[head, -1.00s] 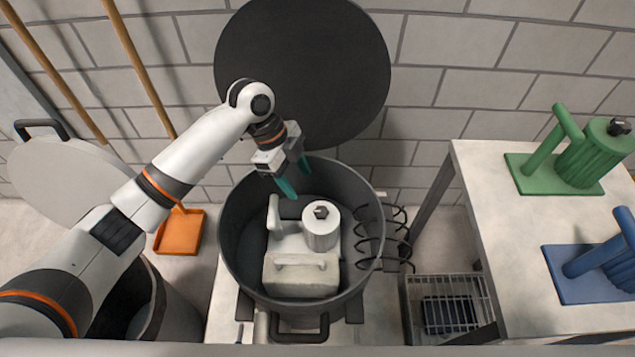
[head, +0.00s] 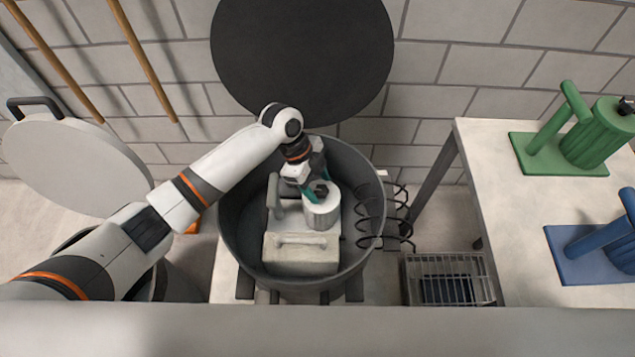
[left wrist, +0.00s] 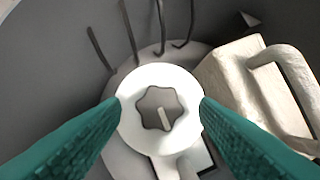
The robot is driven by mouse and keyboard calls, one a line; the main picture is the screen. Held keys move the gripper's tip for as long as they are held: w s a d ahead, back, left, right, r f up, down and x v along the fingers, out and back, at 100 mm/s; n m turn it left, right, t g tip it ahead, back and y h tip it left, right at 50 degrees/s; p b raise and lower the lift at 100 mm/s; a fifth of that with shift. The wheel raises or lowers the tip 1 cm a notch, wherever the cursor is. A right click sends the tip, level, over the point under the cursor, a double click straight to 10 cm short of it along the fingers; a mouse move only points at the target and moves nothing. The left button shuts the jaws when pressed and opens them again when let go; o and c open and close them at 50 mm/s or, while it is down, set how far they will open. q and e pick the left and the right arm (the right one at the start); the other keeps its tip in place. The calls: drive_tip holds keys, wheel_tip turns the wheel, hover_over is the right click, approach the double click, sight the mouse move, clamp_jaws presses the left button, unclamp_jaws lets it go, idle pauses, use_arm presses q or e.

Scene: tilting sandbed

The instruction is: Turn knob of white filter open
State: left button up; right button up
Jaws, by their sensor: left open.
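The white filter (head: 322,212) stands upright inside the dark round pot (head: 229,237). Its dark grey knob (left wrist: 163,108) sits on top, lobed with a pale pointer mark, and is partly covered by my gripper in the head view. My left gripper (left wrist: 161,112) has its two teal fingers spread on either side of the filter's white top, with the knob between them. It is open and holds nothing. I cannot tell whether the fingers touch the white top. My right gripper is not in view.
A pale block with a handle (head: 301,262) sits in the pot beside the filter. A table (head: 490,190) at right bears a green filter (head: 585,145) and a blue filter (head: 605,250).

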use_arm(q)
drive_tip(key=shift+d+f, duration=0.1)
drive_tip(key=shift+f, duration=0.05)
drive_tip(key=shift+c, duration=0.6)
drive_tip(key=c, duration=0.9)
drive_tip(key=shift+p, duration=0.55)
drive_tip(key=n+t+p, duration=0.1)
drive_tip(key=n+p, duration=0.2)
drive_tip(key=p, duration=0.1)
drive_tip(key=n+t+p, duration=0.1)
drive_tip(key=n+p, duration=0.3)
drive_tip(key=s+n+t+p, duration=0.1)
drive_tip(key=n+t+p, duration=0.1)
drive_tip(key=n+p, duration=0.2)
drive_tip(key=shift+d+r+p, duration=0.1)
drive_tip(key=shift+r+p, duration=0.2)
drive_tip(key=shift+p, duration=0.15)
drive_tip(key=n+p, duration=0.1)
drive_tip(key=n, duration=0.1)
drive_tip(key=n+t+y+p, duration=0.1)
drive_tip(key=shift+s+d+f+n+p, duration=0.1)
drive_tip(key=shift+s+n+p, duration=0.05)
drive_tip(key=shift+n+p, duration=0.2)
drive_tip(key=shift+d+f+n+t+y+p, duration=0.1)
drive_tip(key=shift+n+t+y+p, duration=0.2)
drive_tip(key=shift+n, duration=0.5)
drive_tip(key=shift+f+n+t+y+p, duration=0.1)
drive_tip(key=shift+n+y+p, duration=0.25)
drive_tip(key=shift+n, duration=0.4)
drive_tip(key=o, duration=1)
